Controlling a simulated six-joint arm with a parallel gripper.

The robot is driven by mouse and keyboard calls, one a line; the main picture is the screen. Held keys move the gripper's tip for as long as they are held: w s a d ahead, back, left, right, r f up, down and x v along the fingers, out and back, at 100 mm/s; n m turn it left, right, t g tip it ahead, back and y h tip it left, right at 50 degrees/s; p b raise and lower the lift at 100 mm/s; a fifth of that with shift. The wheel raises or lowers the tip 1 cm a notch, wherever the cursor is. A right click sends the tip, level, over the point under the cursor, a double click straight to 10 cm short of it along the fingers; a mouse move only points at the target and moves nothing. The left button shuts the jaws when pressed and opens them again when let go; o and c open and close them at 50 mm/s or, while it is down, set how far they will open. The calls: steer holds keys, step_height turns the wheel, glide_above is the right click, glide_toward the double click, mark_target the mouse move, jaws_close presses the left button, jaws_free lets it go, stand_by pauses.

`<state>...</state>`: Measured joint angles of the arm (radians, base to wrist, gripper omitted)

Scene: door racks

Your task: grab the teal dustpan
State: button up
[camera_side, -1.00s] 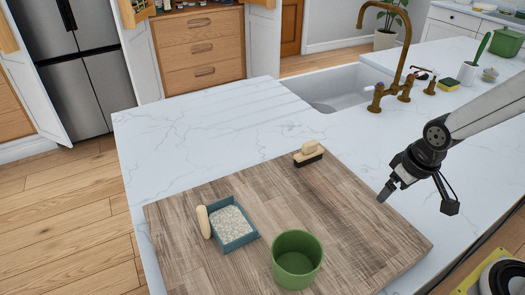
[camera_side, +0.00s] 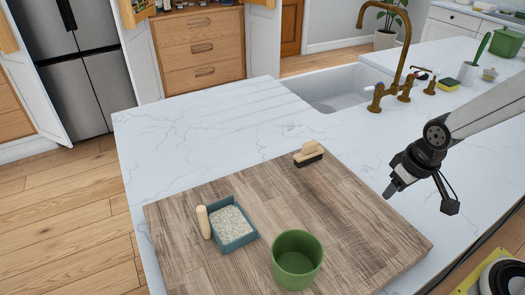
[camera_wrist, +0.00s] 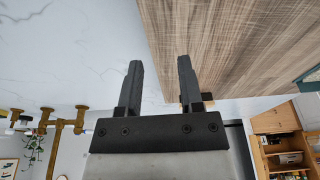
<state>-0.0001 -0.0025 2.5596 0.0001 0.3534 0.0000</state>
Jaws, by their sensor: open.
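The teal dustpan (camera_side: 236,243) lies on the wooden board, holding pale granular material, with its light wooden handle (camera_side: 203,221) at its left. In the wrist view a small teal part of it (camera_wrist: 312,74) seems to show at the right edge. My gripper (camera_side: 390,192) is above the right part of the board, well to the right of the dustpan and apart from it. In the wrist view my gripper (camera_wrist: 160,70) has its two fingers spread with nothing between them.
A green pot (camera_side: 297,262) stands on the wooden board (camera_side: 340,215) right of the dustpan. A brush (camera_side: 308,154) lies at the board's back edge. A sink (camera_side: 340,88) with a brass faucet (camera_side: 392,70) is behind. The white counter left of the sink is clear.

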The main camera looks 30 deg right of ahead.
steer(key=shift+w+v, duration=0.55)
steer(key=shift+v, duration=2)
steer(key=w+a+m+g+y, duration=0.2)
steer(key=w+a+m+y, duration=0.2)
steer(key=a+m+y, duration=0.65)
steer(key=w+a+m+g+y, duration=0.1)
steer(key=w+a+m+y, duration=0.45)
steer(key=a, duration=0.95)
steer(key=m+h, duration=0.2)
glide_toward(239, 239)
steer(key=shift+a+r, duration=0.15)
steer(key=shift+a, duration=1.05)
steer(key=shift+f, duration=0.4)
steer(key=shift+a+f+h, duration=0.15)
steer(key=shift+a+f, duration=0.1)
steer(key=shift+a, duration=0.35)
steer(key=shift+a+f+h, duration=0.15)
steer(key=shift+a+f, duration=0.1)
steer(key=shift+a, duration=0.35)
steer(key=shift+a, duration=0.1)
steer(key=shift+x, duration=2.5)
